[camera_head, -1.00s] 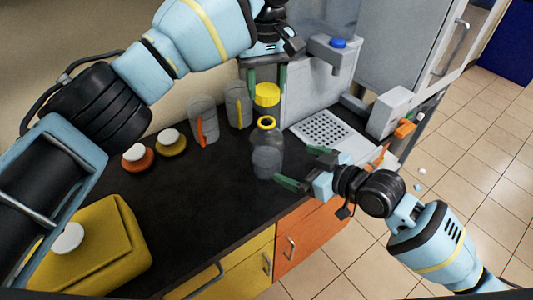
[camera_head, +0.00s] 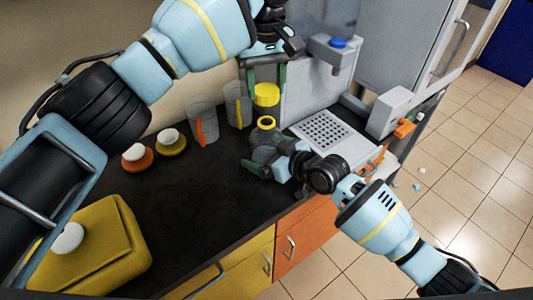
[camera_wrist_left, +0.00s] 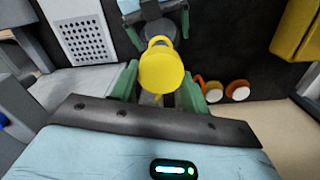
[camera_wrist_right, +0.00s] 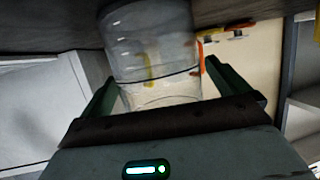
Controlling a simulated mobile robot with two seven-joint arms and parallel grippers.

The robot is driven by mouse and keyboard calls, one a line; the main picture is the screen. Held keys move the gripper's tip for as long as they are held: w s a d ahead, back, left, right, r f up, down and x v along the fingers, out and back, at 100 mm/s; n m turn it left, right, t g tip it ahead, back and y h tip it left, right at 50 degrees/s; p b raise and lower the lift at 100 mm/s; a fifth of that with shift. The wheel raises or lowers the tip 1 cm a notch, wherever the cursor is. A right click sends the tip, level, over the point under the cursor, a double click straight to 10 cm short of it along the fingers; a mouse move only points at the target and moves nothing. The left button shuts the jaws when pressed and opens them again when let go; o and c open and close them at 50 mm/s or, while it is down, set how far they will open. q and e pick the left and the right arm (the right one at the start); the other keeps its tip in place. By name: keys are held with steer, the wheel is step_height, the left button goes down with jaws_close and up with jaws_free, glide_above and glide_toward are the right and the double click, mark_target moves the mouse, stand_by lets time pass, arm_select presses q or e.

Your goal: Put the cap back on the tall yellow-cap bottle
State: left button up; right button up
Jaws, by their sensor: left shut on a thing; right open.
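The yellow cap (camera_head: 267,97) is held between the fingers of my left gripper (camera_head: 266,87), which points down. In the left wrist view the cap (camera_wrist_left: 162,70) shows large between the fingers. The clear bottle (camera_head: 265,136) with a yellow neck ring stands upright on the bench, its open mouth apart from the cap. My right gripper (camera_head: 262,158) is open at the bottle's lower body, coming from the right. In the right wrist view the bottle (camera_wrist_right: 152,50) is between the open fingers; whether they touch it cannot be told.
Two clear beakers (camera_head: 203,122) stand behind and left of the bottle. A perforated plate (camera_head: 325,130) and grey equipment stand right. The dark bench front (camera_head: 190,225) is clear.

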mark_target(267, 121)
steer(key=shift+c, duration=0.4)
steer(key=c, duration=1.3)
arm_select(q)
steer(key=shift+f, duration=2.5)
steer(key=shift+f, duration=0.1)
steer(key=shift+f, duration=0.8)
steer(key=shift+f, duration=0.55)
